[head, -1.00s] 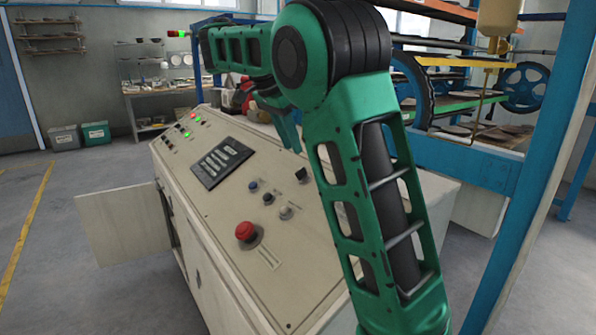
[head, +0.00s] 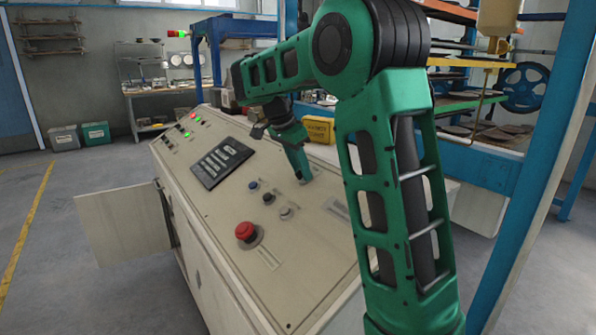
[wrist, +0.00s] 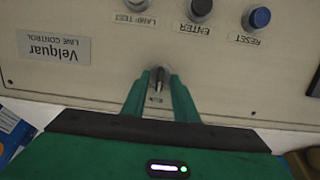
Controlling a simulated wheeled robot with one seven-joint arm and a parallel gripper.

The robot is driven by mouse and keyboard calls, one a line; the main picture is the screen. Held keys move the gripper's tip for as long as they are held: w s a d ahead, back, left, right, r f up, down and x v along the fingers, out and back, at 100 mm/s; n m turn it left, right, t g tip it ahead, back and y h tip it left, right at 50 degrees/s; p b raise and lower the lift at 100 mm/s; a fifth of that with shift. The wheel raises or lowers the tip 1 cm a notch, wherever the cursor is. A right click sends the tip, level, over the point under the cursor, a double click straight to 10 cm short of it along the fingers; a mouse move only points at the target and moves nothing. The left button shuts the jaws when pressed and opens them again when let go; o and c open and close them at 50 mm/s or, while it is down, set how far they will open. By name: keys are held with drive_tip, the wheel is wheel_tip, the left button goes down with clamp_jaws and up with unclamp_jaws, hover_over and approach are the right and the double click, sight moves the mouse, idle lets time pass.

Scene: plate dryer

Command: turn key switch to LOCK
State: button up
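The key switch (wrist: 159,81) is a small metallic and dark piece on the beige control panel (wrist: 80,80). In the wrist view it sits between the two green fingertips of my gripper (wrist: 159,84). A gap with bare panel and a tiny label shows between the fingers, so the gripper looks open around the switch. Whether a finger touches it cannot be told. In the head view my gripper (head: 303,179) points down at the panel's right part and hides the switch. The label's lettering is too small to read surely.
The LAMP TEST (wrist: 200,8), ENTER (wrist: 200,8) and RESET (wrist: 257,18) controls lie near the gripper. A red mushroom button (head: 246,231) and a dark keypad (head: 221,162) are also on the panel. A yellow box (head: 318,130) stands behind. A cabinet door (head: 125,222) hangs open at left.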

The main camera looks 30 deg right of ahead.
drive_tip(key=shift+c, duration=0.7)
clamp_jaws()
drive_tip(key=shift+n, duration=0.3)
drive_tip(key=n, duration=0.5)
drive_tip(key=shift+w+a+g, duration=0.1)
drive_tip(key=shift+w+g, duration=0.2)
drive_tip(key=shift+g, duration=0.1)
drive_tip(key=n, duration=0.5)
drive_tip(key=shift+w+a+f+n+g+h, duration=0.1)
drive_tip(key=shift+a+n+g+h, duration=0.05)
drive_tip(key=shift+n+g+h, duration=0.2)
drive_tip(key=shift+n, duration=0.25)
drive_tip(key=shift+o, duration=0.7)
unclamp_jaws()
